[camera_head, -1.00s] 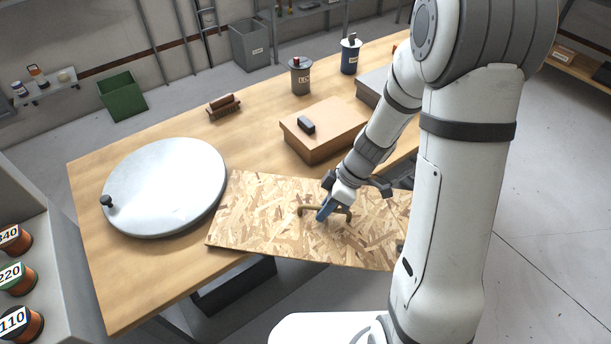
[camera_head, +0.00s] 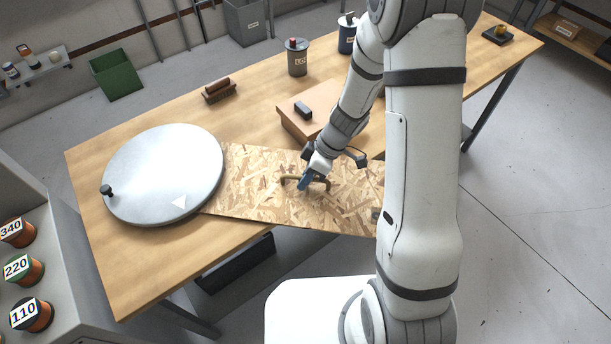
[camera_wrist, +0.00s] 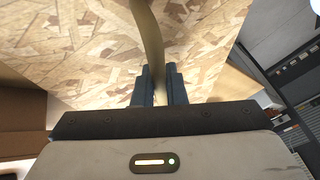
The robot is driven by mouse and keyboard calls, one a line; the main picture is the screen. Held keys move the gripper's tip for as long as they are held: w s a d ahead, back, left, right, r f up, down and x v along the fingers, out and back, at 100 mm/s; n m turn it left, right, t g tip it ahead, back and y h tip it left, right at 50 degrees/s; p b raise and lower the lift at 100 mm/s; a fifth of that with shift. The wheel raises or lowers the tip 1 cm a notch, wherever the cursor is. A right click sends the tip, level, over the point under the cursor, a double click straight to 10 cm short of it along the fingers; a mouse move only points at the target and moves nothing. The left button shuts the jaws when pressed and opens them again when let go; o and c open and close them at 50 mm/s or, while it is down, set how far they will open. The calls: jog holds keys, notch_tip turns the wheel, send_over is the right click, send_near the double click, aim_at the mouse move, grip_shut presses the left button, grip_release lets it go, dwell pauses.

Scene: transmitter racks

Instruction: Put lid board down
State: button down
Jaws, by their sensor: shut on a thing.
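The lid board is a flat sheet of wood-chip board (camera_head: 255,190) with a curved brass-coloured handle (camera_head: 290,179) on its top face. My gripper (camera_head: 306,183) is shut on that handle, near the middle of the board. The wrist view also shows the board (camera_wrist: 80,40) and the handle (camera_wrist: 149,40), which runs between the two blue fingers (camera_wrist: 157,88). The board lies about level over the table's front edge, its left end beside the round metal disc. I cannot tell whether it touches the table. My arm hides its right end.
The round grey disc (camera_head: 165,175) with a black knob takes up the table's left part. A cardboard-brown box (camera_head: 300,122) with a dark block stands behind the board. A brush (camera_head: 218,91) and labelled canisters (camera_head: 297,58) stand farther back. The wooden table (camera_head: 150,262) is bare at front left.

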jog(key=shift+f, duration=0.1)
jog(key=c, duration=1.5)
grip_release()
